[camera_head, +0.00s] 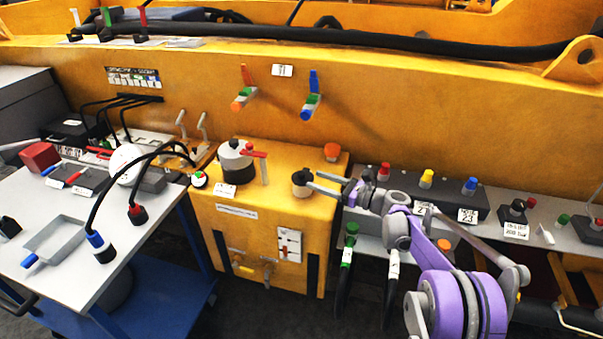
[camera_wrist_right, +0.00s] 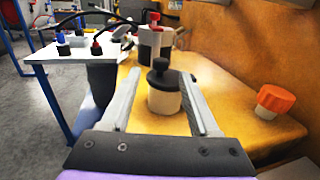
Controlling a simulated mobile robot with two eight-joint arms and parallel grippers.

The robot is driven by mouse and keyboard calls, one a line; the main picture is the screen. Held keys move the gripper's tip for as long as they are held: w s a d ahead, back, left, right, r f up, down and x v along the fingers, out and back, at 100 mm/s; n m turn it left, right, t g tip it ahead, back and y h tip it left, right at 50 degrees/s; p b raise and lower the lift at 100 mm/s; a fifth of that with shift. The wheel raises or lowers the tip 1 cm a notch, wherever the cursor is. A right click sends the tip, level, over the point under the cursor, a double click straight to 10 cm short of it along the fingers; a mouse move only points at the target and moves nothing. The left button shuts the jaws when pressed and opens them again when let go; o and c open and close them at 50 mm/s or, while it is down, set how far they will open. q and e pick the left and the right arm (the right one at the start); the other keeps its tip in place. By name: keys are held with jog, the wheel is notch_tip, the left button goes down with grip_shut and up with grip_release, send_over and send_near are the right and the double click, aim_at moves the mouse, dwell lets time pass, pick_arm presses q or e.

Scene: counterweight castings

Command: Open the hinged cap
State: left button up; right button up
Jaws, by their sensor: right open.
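A short cream cylinder (camera_wrist_right: 165,100) with a black cap (camera_wrist_right: 162,78) and a round black knob stands on the yellow box. I take this as the hinged cap; its hinge cannot be made out. In the head view the black cap (camera_head: 302,178) is at the box's right part and looks closed. My right gripper (camera_head: 314,182) reaches in from the right, open, its fingertips close to the cap. In the right wrist view my right gripper (camera_wrist_right: 160,72) has one finger on each side of the cylinder, with gaps. My left gripper is not in view.
A larger white-and-black fitting with a red lever (camera_head: 236,160) stands left of the cap on the yellow box (camera_head: 240,225). An orange knob (camera_head: 331,150) is behind the cap. The yellow machine wall (camera_head: 400,110) rises behind. A white-topped cart (camera_head: 60,270) is at left.

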aim_at(302, 173)
jog(key=x, duration=0.6)
jog(key=shift+w+a+p, duration=0.1)
jog(key=shift+w+p, duration=0.05)
jog(key=shift+p, duration=0.25)
jog(key=shift+c, duration=0.4)
grip_shut()
dwell(0.6)
